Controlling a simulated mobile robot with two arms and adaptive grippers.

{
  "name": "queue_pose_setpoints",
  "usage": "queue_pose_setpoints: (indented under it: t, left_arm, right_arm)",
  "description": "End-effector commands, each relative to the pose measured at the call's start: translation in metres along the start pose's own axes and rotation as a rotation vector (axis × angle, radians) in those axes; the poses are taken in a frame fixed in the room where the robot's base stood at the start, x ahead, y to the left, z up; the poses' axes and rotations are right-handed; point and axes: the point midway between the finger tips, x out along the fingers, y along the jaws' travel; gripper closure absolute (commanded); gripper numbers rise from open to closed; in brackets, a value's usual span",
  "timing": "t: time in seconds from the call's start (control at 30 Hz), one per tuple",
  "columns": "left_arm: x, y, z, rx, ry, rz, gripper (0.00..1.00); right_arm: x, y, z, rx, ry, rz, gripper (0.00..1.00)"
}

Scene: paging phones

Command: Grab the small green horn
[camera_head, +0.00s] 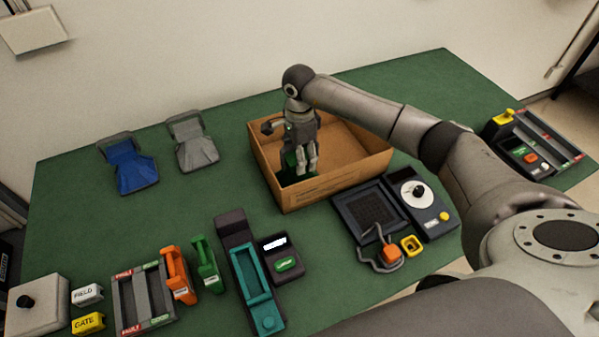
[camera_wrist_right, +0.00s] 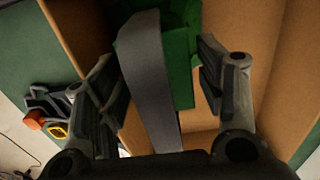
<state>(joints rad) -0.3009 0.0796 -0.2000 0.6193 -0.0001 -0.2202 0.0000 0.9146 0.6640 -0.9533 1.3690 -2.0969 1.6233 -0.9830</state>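The small green horn (camera_wrist_right: 182,65) is in the cardboard box (camera_head: 330,187), with its grey bracket (camera_wrist_right: 150,80). In the head view only part of the green horn (camera_head: 289,159) shows; my right gripper hides the rest. My right gripper (camera_head: 306,172) points down into the box. In the right wrist view its fingers stand on either side of the green horn and grey bracket, very near them. I cannot tell whether both fingers touch it. My left gripper is not in view.
A blue horn (camera_head: 130,172) and a grey horn (camera_head: 193,148) lie left of the box. A green handset (camera_head: 206,265), an orange handset (camera_head: 179,275) and consoles line the front. A dial unit (camera_head: 420,200) stands right of the box. The green table (camera_head: 80,215) is clear at left.

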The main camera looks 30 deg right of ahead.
Motion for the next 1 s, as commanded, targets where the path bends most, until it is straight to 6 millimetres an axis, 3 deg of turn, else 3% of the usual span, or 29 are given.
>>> queue_pose_setpoints:
  t: [0.07, 0.43, 0.77, 1.0]
  left_arm:
    - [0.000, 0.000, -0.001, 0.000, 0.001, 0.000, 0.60]
    - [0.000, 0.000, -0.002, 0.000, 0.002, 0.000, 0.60]
    - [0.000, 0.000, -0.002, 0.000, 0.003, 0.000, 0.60]
    - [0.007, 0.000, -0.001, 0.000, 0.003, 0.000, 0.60]
  right_arm:
    - [0.000, 0.000, 0.000, 0.000, 0.000, 0.000, 0.53]
    - [0.000, 0.000, 0.000, 0.000, 0.000, 0.000, 1.00]
    - [-0.003, -0.001, 0.000, 0.000, -0.001, -0.003, 1.00]
    - [-0.020, -0.002, 0.000, 0.001, -0.001, -0.006, 1.00]
